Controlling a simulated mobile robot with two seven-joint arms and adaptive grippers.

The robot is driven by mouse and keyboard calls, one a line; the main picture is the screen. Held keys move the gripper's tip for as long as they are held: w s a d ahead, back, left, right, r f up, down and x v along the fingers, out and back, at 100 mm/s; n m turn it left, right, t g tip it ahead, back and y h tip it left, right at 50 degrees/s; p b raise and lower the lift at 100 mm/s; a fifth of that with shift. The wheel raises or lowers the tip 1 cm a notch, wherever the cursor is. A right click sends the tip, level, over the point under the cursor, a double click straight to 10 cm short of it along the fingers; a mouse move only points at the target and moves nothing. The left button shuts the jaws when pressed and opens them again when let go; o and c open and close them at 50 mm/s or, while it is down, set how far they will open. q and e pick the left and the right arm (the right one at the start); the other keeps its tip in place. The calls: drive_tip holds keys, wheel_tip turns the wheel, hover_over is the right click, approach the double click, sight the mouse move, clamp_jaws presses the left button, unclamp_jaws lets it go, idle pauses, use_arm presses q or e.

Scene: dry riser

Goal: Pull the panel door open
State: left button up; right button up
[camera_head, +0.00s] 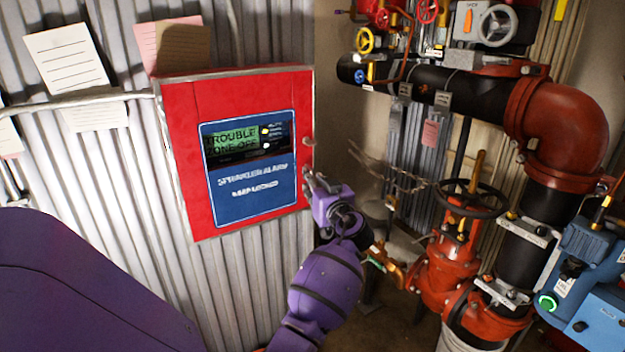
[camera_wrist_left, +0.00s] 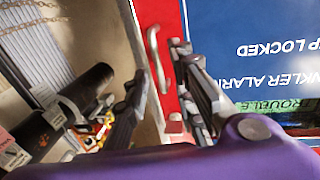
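The red panel door (camera_head: 183,135) with a blue face and a green screen hangs on the corrugated wall. It looks shut. Its metal handle (camera_head: 308,141) is at the right edge, partly hidden by my gripper. My left gripper (camera_head: 313,180) is at that edge, just below the handle's upper end. In the left wrist view the curved handle (camera_wrist_left: 155,58) lies between the spread fingers of the left gripper (camera_wrist_left: 160,70), with gaps showing on both sides. The red door edge (camera_wrist_left: 168,100) runs behind one finger. My right gripper is not in view.
Red and black pipes with valves (camera_head: 470,200) stand to the right of the panel, with a chain (camera_head: 395,170) near the gripper. A blue device (camera_head: 585,275) is at the lower right. Paper notes (camera_head: 68,58) hang left of the panel.

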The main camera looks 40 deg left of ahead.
use_arm(q)
drive_tip(key=shift+w+a, duration=0.2)
drive_tip(key=shift+a, duration=0.15)
drive_tip(key=shift+c, duration=0.5)
clamp_jaws()
drive_tip(key=shift+d, duration=0.15)
